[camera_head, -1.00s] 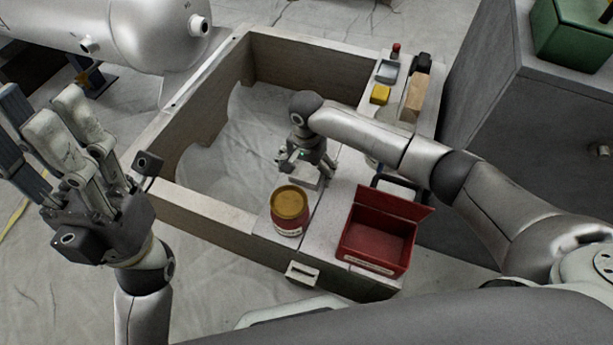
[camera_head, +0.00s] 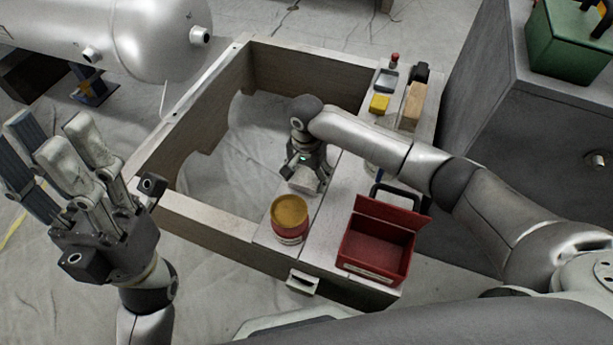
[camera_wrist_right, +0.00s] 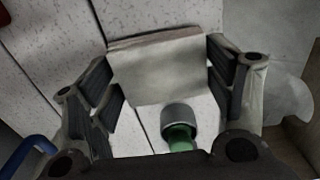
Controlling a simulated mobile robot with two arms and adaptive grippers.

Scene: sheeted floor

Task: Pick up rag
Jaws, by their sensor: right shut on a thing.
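The rag is a folded, pale grey cloth (camera_wrist_right: 160,68) that lies between the fingers of my right gripper in the right wrist view. In the head view its pale front part (camera_head: 303,184) shows under the fingers, beside the jar. My right gripper (camera_head: 308,179) is shut on the rag, with a finger at each side of it (camera_wrist_right: 165,82). The rag is at the white bench top; I cannot tell whether it touches it. My left gripper (camera_head: 62,150) is open and empty at the left, fingers spread upward.
A red jar with a yellow lid (camera_head: 289,219) and an open red box (camera_head: 377,243) stand near the rag. A yellow block (camera_head: 379,103) and a wooden-backed brush (camera_head: 412,106) lie farther back. A grey-capped green item (camera_wrist_right: 179,127) is close to the gripper. The wooden frame (camera_head: 190,213) surrounds open floor.

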